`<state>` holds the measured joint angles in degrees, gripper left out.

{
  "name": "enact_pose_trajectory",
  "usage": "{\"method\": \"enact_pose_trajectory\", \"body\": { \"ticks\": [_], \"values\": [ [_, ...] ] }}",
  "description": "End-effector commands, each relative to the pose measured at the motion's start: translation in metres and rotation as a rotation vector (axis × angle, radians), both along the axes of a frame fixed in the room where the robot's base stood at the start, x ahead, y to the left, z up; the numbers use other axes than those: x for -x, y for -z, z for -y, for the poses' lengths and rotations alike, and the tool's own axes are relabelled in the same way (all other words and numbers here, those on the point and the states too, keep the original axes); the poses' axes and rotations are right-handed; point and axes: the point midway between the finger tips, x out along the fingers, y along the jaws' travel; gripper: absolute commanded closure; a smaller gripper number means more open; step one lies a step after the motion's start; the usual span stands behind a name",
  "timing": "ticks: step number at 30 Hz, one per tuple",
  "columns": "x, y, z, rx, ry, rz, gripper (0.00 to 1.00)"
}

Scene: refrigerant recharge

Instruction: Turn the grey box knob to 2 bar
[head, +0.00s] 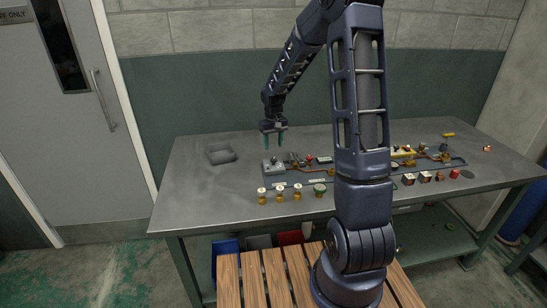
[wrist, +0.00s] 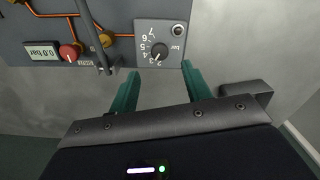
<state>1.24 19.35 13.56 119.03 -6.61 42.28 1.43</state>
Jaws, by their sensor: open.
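The picture is too small to read the knob's pointer surely. A display (wrist: 42,54) to the left reads 0.0 bar. In the head view the grey box (head: 273,168) sits on the bench. My gripper (wrist: 160,70) is open and empty, its green fingers to either side of the knob in the picture, apart from it. In the head view my gripper (head: 273,140) hangs over the box.
Several brass fittings (head: 280,194) stand at the front edge. Bare bench (head: 190,190) lies left of them.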

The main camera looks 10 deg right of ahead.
Motion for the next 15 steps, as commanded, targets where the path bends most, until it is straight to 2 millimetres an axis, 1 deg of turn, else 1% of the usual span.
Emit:
{"method": "enact_pose_trajectory", "body": {
  "ticks": [1,6,10,15],
  "values": [
    [0.001,0.011,0.000,0.000,0.000,-0.005,0.52],
    [0.001,0.039,0.000,0.000,0.000,-0.004,0.52],
    [0.001,0.056,0.000,0.001,0.000,-0.003,0.52],
    [0.000,0.068,0.000,0.000,0.001,-0.001,0.52]
  ]
}}
